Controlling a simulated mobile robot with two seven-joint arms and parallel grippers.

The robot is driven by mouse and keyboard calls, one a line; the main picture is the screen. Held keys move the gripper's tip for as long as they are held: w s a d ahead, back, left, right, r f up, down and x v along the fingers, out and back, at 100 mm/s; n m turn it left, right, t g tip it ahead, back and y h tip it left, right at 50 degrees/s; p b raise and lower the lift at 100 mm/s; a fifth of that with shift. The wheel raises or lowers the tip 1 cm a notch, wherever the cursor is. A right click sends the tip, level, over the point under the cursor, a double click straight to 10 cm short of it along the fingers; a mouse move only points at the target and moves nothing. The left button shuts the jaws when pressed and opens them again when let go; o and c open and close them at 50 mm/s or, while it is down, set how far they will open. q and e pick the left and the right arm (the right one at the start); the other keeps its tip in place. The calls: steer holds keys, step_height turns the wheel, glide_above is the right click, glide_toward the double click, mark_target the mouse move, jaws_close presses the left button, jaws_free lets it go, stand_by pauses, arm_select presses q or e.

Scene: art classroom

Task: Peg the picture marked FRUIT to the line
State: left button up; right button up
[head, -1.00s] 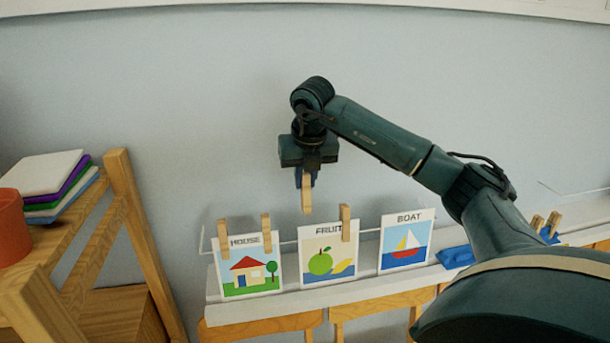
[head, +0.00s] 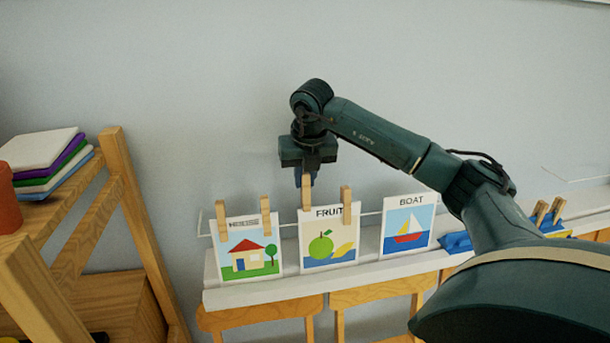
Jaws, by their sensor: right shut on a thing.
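The FRUIT picture (head: 328,238) stands upright at the line (head: 372,213), between the other two pictures. One wooden peg (head: 346,199) sits on its top edge at the right. My right gripper (head: 306,184) points down above the picture's top left corner and is shut on a second wooden peg (head: 307,194). That peg's lower end overlaps the top left edge of the picture; I cannot tell whether it grips the line. My left gripper is not in view.
The HOUSE picture (head: 248,250) hangs at the left with two pegs. The BOAT picture (head: 408,228) stands at the right with no peg seen on it. More pegs (head: 548,211) stand at a blue holder at far right. A wooden rack (head: 125,190) is at left.

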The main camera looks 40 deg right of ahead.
steer(key=shift+s+f+b, duration=0.1)
steer(key=shift+f+b, duration=0.55)
steer(key=shift+f, duration=0.3)
steer(key=shift+a+f+b, duration=0.1)
steer(key=shift+f+b, duration=0.2)
steer(key=shift+f, duration=0.15)
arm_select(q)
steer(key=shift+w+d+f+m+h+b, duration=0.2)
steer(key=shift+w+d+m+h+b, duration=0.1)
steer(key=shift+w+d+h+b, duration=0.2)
arm_select(e)
steer(key=shift+s+f, duration=0.15)
steer(key=shift+f, duration=0.55)
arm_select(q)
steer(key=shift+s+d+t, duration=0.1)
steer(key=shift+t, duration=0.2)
arm_select(e)
steer(key=o, duration=0.8)
steer(key=shift+o, duration=0.8)
steer(key=shift+o, duration=0.6)
